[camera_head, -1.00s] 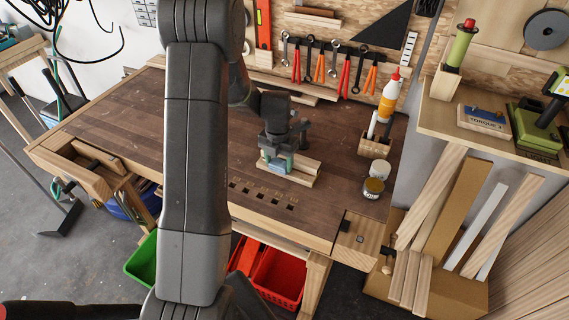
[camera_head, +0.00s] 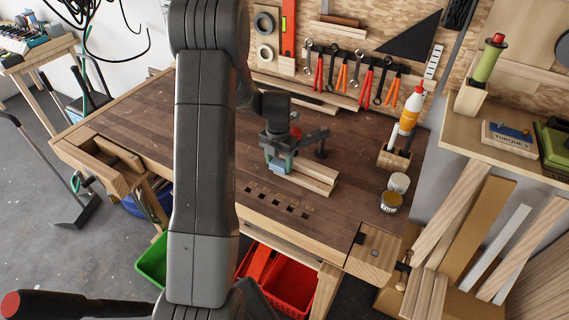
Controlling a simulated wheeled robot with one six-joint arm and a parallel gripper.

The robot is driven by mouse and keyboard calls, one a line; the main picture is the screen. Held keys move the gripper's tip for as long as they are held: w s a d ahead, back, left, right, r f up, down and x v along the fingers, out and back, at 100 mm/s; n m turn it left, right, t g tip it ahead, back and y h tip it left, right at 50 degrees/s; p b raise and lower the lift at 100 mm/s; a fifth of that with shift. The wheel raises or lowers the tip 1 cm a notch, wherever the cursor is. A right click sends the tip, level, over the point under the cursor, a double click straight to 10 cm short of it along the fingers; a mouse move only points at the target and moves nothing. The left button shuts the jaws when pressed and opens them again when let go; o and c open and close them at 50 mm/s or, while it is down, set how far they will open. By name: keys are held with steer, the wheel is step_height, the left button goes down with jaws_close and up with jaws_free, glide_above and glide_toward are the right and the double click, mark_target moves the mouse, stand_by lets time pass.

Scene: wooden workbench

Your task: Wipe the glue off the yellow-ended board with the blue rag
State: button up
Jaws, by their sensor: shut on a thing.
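My gripper (camera_head: 279,162) is low over the bench, its fingers closed on a small light-blue piece, the blue rag (camera_head: 277,169). The rag is at the left end of a pale wooden board (camera_head: 316,176) lying on the bench. The gripper hides that end of the board, and I cannot tell whether the rag touches it. No yellow end and no glue can be made out at this size.
The workbench (camera_head: 150,120) has free room left of my gripper. Two small cans (camera_head: 391,202) and a wooden holder (camera_head: 394,160) with a glue bottle (camera_head: 412,108) stand at the right. Tools hang on the back wall. A red crate (camera_head: 290,285) is below the bench.

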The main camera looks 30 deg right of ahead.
steer(key=shift+w+a, duration=0.3)
steer(key=shift+w, duration=0.4)
steer(key=shift+r, duration=0.15)
step_height(320, 180, up, 7)
steer(key=p, duration=0.3)
steer(key=shift+f+p, duration=0.2)
steer(key=shift+p, duration=0.1)
steer(key=shift+r, duration=1.1)
